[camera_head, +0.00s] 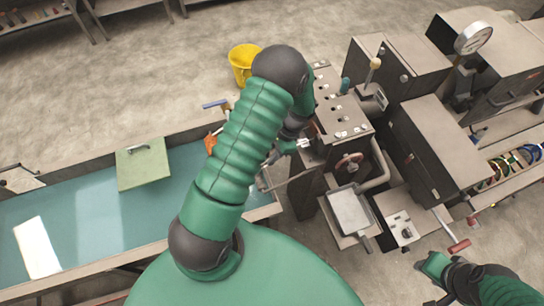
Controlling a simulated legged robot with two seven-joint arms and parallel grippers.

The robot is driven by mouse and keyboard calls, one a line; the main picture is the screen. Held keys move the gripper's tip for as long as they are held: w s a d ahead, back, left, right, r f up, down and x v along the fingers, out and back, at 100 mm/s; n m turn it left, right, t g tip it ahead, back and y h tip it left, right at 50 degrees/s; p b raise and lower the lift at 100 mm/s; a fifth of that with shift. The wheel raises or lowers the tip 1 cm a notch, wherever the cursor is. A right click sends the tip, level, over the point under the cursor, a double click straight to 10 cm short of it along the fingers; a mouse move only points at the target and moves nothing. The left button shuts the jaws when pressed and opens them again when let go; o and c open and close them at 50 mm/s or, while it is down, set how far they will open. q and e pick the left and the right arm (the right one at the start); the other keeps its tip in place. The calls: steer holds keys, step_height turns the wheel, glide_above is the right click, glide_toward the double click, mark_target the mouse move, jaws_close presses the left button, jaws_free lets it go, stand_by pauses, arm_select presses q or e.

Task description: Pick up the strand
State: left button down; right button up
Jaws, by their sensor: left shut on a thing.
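My left arm crosses the middle of the view, and its gripper (303,144) is beside the left side of the machine (343,110). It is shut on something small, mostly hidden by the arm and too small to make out. A thin dark line (290,180) runs below the gripper toward the machine; I cannot tell whether it is the strand or part of the machine. No other strand shows clearly. My right gripper (432,278) is at the bottom right, above the floor and away from the machine; its jaws are unclear.
A blue-topped bench (90,225) with a green board (143,164) lies left. A yellow bucket (241,63) stands on the floor behind. A grey tray (350,210) and a red-handled lever (458,244) jut out at the machine's front. A rack (515,170) holds coloured coils at right.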

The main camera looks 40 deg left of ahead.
arm_select(q)
steer(key=s+d+r+p, duration=0.3)
steer(key=d, duration=0.4)
steer(key=s+d+r+p, duration=0.3)
steer(key=s+d, duration=0.1)
steer(key=d, duration=0.3)
steer(key=shift+d, duration=0.35)
steer(key=shift+f, duration=0.1)
